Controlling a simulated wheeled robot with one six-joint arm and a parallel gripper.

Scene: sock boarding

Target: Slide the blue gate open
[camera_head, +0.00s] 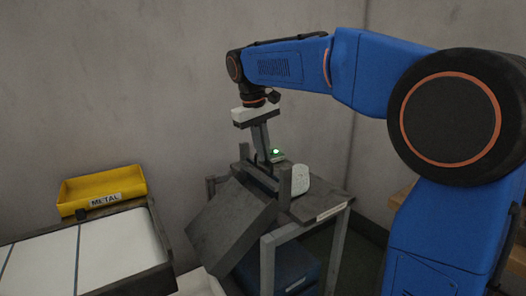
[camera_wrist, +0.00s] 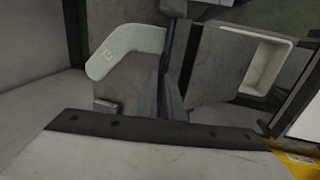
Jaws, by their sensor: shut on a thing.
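My gripper (camera_head: 265,158) points down at the grey stand on the small table at centre. Its fingers are close together, and they show at the middle of the wrist view (camera_wrist: 172,100). A thin blue strip, seemingly the edge of the blue gate (camera_wrist: 169,40), shows in line with the fingers, which look shut on it. The rest of the gate is hidden by the fingers and grey walls. A pale green, bent sock-shaped piece (camera_wrist: 125,48) lies left of the fingers in the wrist view.
A grey sloped panel (camera_head: 228,225) leans down the table's front left. A yellow METAL bin (camera_head: 100,186) sits behind a white-topped bench (camera_head: 105,250) at left. A blue bin (camera_head: 292,272) is below.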

